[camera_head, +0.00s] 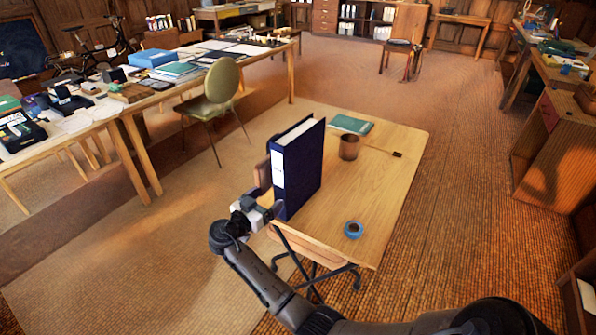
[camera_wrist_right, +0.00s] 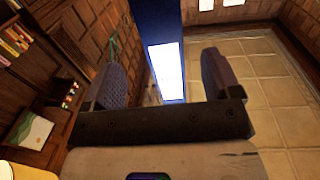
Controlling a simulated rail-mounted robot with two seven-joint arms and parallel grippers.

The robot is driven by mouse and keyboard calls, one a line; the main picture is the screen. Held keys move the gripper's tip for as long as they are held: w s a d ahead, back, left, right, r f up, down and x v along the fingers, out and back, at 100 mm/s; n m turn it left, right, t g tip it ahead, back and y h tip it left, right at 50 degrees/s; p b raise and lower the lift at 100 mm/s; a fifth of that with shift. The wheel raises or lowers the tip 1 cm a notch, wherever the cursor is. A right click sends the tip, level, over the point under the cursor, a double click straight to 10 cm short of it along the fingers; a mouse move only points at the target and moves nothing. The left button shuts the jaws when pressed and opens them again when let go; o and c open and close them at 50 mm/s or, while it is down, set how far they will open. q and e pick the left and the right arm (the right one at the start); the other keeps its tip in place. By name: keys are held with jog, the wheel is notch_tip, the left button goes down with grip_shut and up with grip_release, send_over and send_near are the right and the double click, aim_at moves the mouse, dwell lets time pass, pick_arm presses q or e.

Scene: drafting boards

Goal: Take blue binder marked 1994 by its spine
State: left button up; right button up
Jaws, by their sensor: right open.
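The blue binder (camera_head: 304,165) stands upright near the left edge of a small wooden table (camera_head: 385,195). Its spine, with a white label (camera_head: 278,170), faces left; the marking is too small to read. My right gripper (camera_head: 267,208) is at the lower part of the spine side. In the right wrist view, the open fingers (camera_wrist_right: 162,62) lie on either side of the blue spine (camera_wrist_right: 157,20) and its white label, with gaps visible on both sides. I cannot tell how deep the spine sits between them. My left gripper is not in view.
On the same table are a teal book (camera_head: 351,124), a brown cup (camera_head: 349,148), a thin brush-like tool (camera_head: 384,152) and a blue tape roll (camera_head: 353,229). A green chair (camera_head: 216,92) stands left. A long cluttered table (camera_head: 115,110) runs along the left. Floor is open at right.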

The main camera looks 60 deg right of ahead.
aim_at(279, 188)
jog(key=d, duration=0.4)
jog(key=shift+s+d, duration=0.25)
jog(key=shift+s, duration=0.05)
jog(key=shift+d+b, duration=0.5)
jog(key=d+b, duration=0.1)
jog(key=d, duration=0.2)
jog(key=shift+s+d, duration=0.2)
jog(key=shift+d, duration=0.45)
jog(key=shift+a, duration=0.1)
jog(key=shift+c, duration=0.3)
